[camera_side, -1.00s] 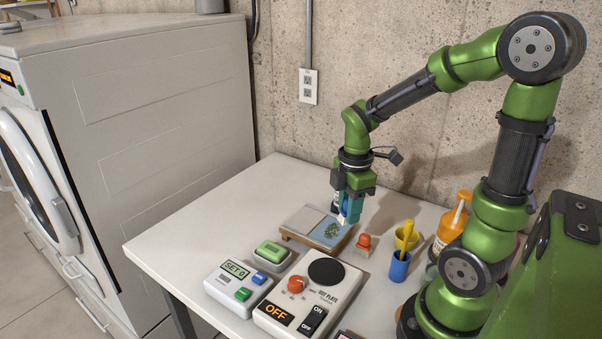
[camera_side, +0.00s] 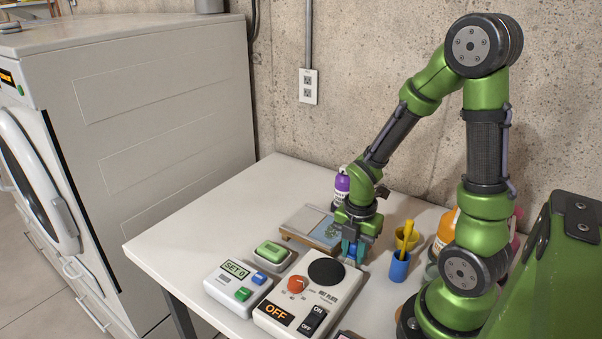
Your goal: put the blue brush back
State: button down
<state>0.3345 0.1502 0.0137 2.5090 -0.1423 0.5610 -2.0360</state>
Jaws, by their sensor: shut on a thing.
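My gripper (camera_side: 352,252) is low over the table, just right of a wooden-framed board (camera_side: 296,238) with a pale blue picture area. It is shut on the blue brush (camera_side: 352,249), which is mostly hidden between the fingers. I cannot tell whether the brush touches the table. A blue cup (camera_side: 398,268) stands to the right of the gripper with a yellow-handled tool (camera_side: 407,238) in it.
A hot plate (camera_side: 290,312) reading OFF stands in front of the gripper. A SET 0 box (camera_side: 236,288) and a green-topped pad (camera_side: 271,252) are to its left. A purple bottle (camera_side: 342,185) stands behind; an orange bottle (camera_side: 444,235) is at right. The table's left part is clear.

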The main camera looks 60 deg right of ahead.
jog(key=shift+f, duration=0.95)
jog(key=c, duration=0.9)
grip_release()
jog(key=shift+f, duration=0.1)
